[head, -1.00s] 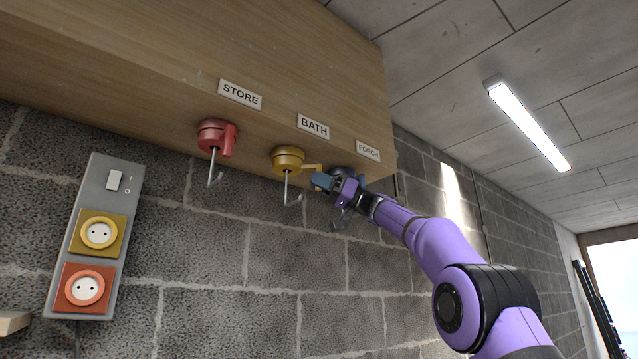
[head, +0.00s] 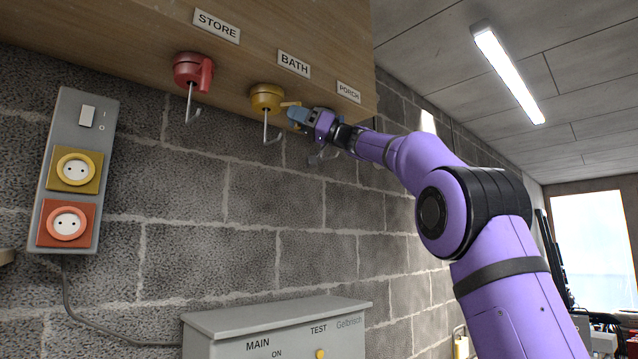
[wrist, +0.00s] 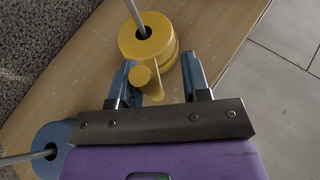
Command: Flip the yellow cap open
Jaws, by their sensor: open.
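A yellow round cap-like fitting (head: 266,97) with a side lever sits under the shelf below the BATH label, a metal hook hanging from it. In the wrist view the yellow fitting (wrist: 146,36) is just ahead of my fingers. Its lever (wrist: 154,84) points back between them. My gripper (head: 296,115) is to the right of the fitting in the head view. In the wrist view my gripper (wrist: 158,70) is open, one blue-grey finger on each side of the lever. I cannot tell whether either finger touches it.
A red fitting (head: 191,71) with a hook is to the left under STORE. A blue fitting (wrist: 52,145) is beside my gripper. A grey box (head: 270,318) stands below.

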